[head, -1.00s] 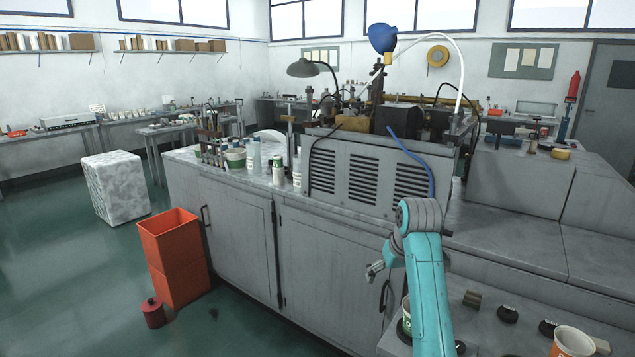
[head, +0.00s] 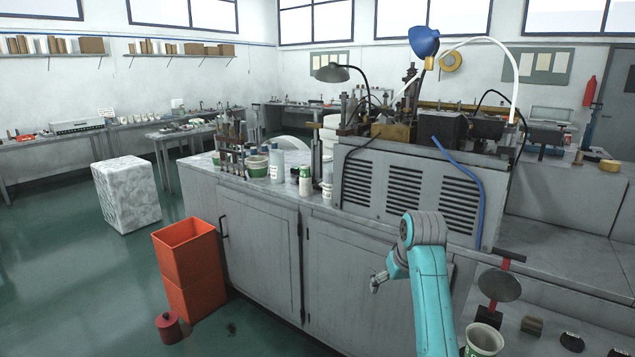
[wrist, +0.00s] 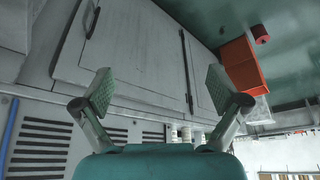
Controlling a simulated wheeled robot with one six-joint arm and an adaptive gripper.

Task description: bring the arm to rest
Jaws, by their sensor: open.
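My gripper (wrist: 158,100) is open and empty in the wrist view, its two padded fingers wide apart with only the cabinet front behind them. In the head view my gripper (head: 378,284) shows small at the left of my teal arm, in front of the grey cabinet doors (head: 345,270). My arm is raised and folded, and it hides part of the cabinet and bench front. Nothing is seen touching the fingers.
An orange bin (head: 192,270) and a red can (head: 168,328) are on the floor at left. A vented grey machine (head: 405,190) stands behind the arm.

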